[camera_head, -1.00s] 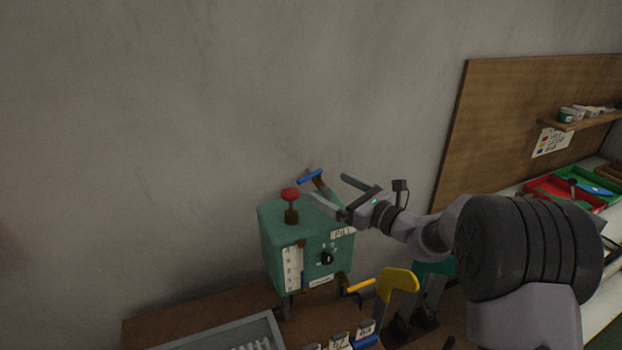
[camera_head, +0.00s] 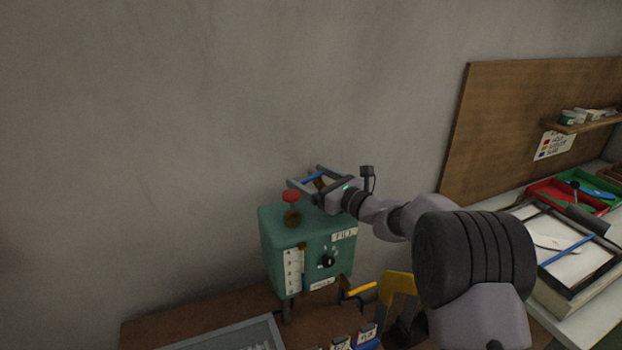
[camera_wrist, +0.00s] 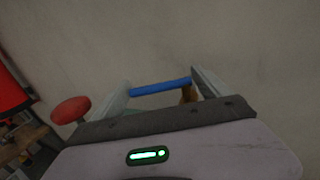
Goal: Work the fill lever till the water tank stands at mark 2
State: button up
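The green water tank (camera_head: 290,244) stands on a wooden bench against the wall, with a "FILL" label (camera_head: 343,236) on its front. A pale gauge strip (camera_head: 293,270) with marks is on its left front, but the level is too small to read. The fill lever has a blue crossbar handle (camera_head: 313,177), also seen in the wrist view (camera_wrist: 160,87). My gripper (camera_head: 304,176) is open, its two fingers on either side of the blue handle. I cannot tell whether either finger touches it.
A red knob (camera_head: 291,196) on a stem stands on the tank top, close left of my gripper; a black dial (camera_head: 327,261) is on the front. A yellow-handled part (camera_head: 398,283) stands to the right. A grey tray (camera_head: 225,336) lies in front.

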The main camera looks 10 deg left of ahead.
jog(key=c, duration=0.9)
jog(key=m+t+h+b, duration=0.1)
jog(key=m+t+b, duration=0.1)
jog(key=shift+w+a+f+t+h, duration=0.1)
jog(key=shift+a+t+h, duration=0.2)
jog(key=shift+a+h, duration=0.1)
jog(key=shift+w+m+t+h+b, duration=0.15)
jog(key=shift+m+t+h+b, duration=0.35)
jog(key=shift+t+b, duration=0.1)
jog(key=o, duration=1.9)
jog(key=shift+d, duration=0.1)
